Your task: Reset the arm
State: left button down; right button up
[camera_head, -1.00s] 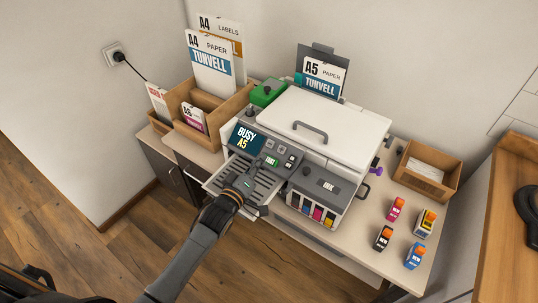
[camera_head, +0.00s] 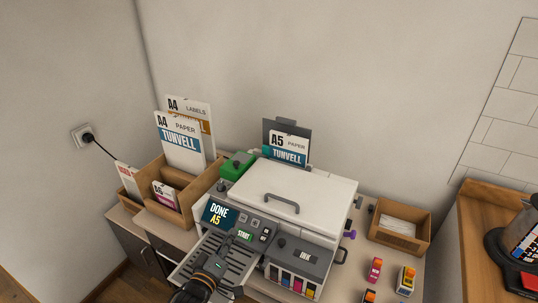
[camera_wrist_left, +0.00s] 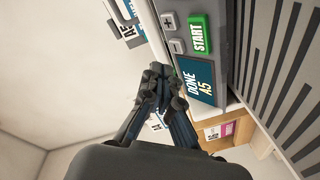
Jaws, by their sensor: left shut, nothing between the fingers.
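My left gripper (camera_head: 222,257) is at the lower middle of the head view, in front of the printer's control panel and over its grey slatted output tray (camera_head: 237,262). In the left wrist view its fingers (camera_wrist_left: 160,82) are together and hold nothing. The printer (camera_head: 300,195) stands on the desk with its white lid closed. Its screen (camera_head: 218,213) reads DONE A5, and it also shows in the left wrist view (camera_wrist_left: 195,80). The green START button (camera_head: 244,235) is close to the fingers. My right gripper is not in view.
A wooden organiser (camera_head: 180,205) with paper packs stands left of the printer. A green box (camera_head: 237,165) is behind the panel. A wooden cabinet (camera_head: 480,220) stands at far right.

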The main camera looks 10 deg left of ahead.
pick_arm(q)
jog(key=s+f+g, duration=0.1)
jog(key=s, duration=0.1)
jog(key=s+f+m+g+y, duration=0.1)
jog(key=s+f+m+g, duration=0.1)
jog(key=s, duration=0.1)
jog(key=shift+s+a, duration=0.2)
jog(key=shift+s, duration=0.1)
jog(key=s+m+g, duration=0.1)
jog(key=s, duration=0.1)
jog(key=s+f+m+g+y, duration=0.1)
jog(key=s, duration=0.2)
jog(key=s+g, duration=0.1)
jog(key=s, duration=0.1)
jog(key=shift+s+a+f+m+g, duration=0.15)
jog(key=shift+a+f+m+g, duration=0.15)
jog(key=shift+a+m, duration=0.1)
jog(key=s+a+r+m+g+y, duration=0.15)
jog(key=s+m+g, duration=0.45)
jog(key=s, duration=1.2)
notch_tip(320, 180, down, 27)
jog(key=s+g, duration=0.1)
jog(key=g, duration=0.1)
jog(key=s+a+f+g, duration=0.1)
jog(key=s+a+f, duration=0.2)
jog(key=s+f, duration=1.3)
jog(key=shift+s+f+b, duration=0.2)
jog(key=shift+s+b, duration=0.25)
jog(key=shift+s, duration=0.1)
